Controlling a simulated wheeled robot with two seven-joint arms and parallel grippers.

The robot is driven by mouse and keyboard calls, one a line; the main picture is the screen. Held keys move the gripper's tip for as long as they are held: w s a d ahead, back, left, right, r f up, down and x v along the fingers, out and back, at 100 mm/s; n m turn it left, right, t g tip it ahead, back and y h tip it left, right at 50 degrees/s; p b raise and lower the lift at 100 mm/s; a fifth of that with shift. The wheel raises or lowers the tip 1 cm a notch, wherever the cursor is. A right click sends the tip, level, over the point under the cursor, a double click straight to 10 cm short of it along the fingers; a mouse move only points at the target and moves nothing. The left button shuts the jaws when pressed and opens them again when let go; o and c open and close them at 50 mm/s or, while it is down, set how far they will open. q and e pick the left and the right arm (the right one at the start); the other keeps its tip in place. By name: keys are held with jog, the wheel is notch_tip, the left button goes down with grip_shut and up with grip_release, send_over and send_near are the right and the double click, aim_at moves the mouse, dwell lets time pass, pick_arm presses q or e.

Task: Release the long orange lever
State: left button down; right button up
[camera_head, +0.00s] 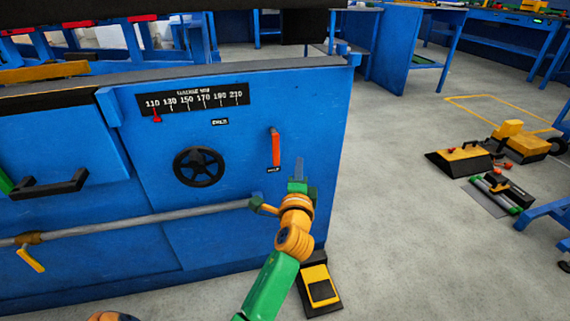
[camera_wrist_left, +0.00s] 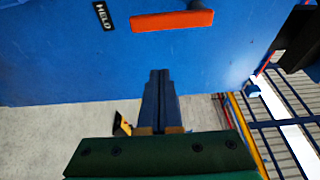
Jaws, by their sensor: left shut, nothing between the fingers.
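The long orange lever (camera_head: 275,148) stands upright near the right edge of the blue panel (camera_head: 240,140). A small dark label (camera_head: 273,170) sits just below it. In the left wrist view the lever (camera_wrist_left: 172,20) lies across the top, and the label (camera_wrist_left: 103,15) beside it reads HELD. My left gripper (camera_head: 299,168) is just right of and below the lever, apart from it. Its fingers (camera_wrist_left: 160,80) are shut with nothing between them and point toward the panel below the lever. My right gripper is not in view.
The panel also carries a black handwheel (camera_head: 198,167), a numbered scale (camera_head: 194,98) with a red pointer, a black handle (camera_head: 50,187) and a grey rod (camera_head: 150,219) with a yellow lever (camera_head: 31,259). A black and yellow pedal (camera_head: 319,287) is on the floor.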

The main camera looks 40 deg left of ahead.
aim_at(274, 147)
pick_arm(q)
jog(key=a, duration=0.4)
jog(key=shift+w+a, duration=0.15)
jog(key=shift+a, duration=0.1)
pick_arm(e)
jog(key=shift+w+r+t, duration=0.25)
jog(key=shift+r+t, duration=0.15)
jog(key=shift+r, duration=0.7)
